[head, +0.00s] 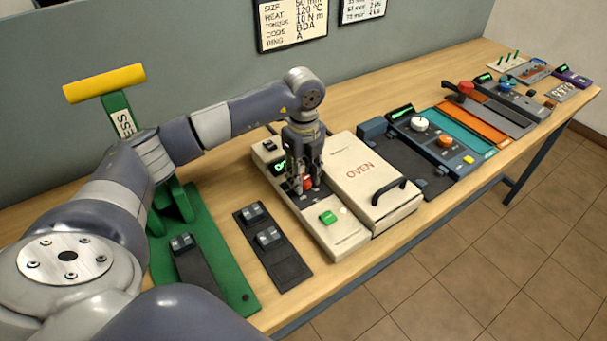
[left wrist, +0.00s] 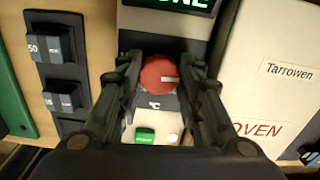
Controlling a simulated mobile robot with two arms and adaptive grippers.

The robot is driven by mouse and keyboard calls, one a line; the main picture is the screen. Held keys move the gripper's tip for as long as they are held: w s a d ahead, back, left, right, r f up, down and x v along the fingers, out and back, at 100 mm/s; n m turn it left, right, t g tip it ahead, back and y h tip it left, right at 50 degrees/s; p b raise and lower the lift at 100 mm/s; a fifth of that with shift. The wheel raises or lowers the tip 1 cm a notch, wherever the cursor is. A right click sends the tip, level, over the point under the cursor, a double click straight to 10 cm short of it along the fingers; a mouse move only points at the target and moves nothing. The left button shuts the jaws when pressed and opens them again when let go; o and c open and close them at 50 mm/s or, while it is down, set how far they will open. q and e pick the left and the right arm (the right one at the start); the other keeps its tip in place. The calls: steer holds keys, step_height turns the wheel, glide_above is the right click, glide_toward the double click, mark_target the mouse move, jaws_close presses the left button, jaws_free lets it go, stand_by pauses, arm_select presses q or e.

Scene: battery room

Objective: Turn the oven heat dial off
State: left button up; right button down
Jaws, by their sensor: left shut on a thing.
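The oven (head: 362,172) is a cream box with a black handle, standing on the wooden bench in the head view. Its control panel (head: 335,232) is the strip on its left side. The heat dial is a red round knob with a white mark, seen in the left wrist view (left wrist: 158,74) and partly hidden in the head view. The mark points right in the left wrist view. My left gripper (head: 306,186) points down over the panel, its fingers on both sides of the dial and shut on it. A green button (left wrist: 145,136) sits below the dial. My right gripper is out of view.
A lit green display (left wrist: 180,3) is above the dial, its text partly cut off. A green press with a yellow handle (head: 104,83) and a black switch plate (head: 283,268) are left of the oven. Other coloured devices line the bench to the right.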

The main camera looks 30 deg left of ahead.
arm_select(q)
steer(key=shift+n, duration=1.1)
steer(key=shift+w, duration=0.1)
steer(key=o, duration=1.1)
steer(key=shift+c, duration=0.2)
steer(key=shift+r, duration=0.1)
step_height(320, 180, up, 12)
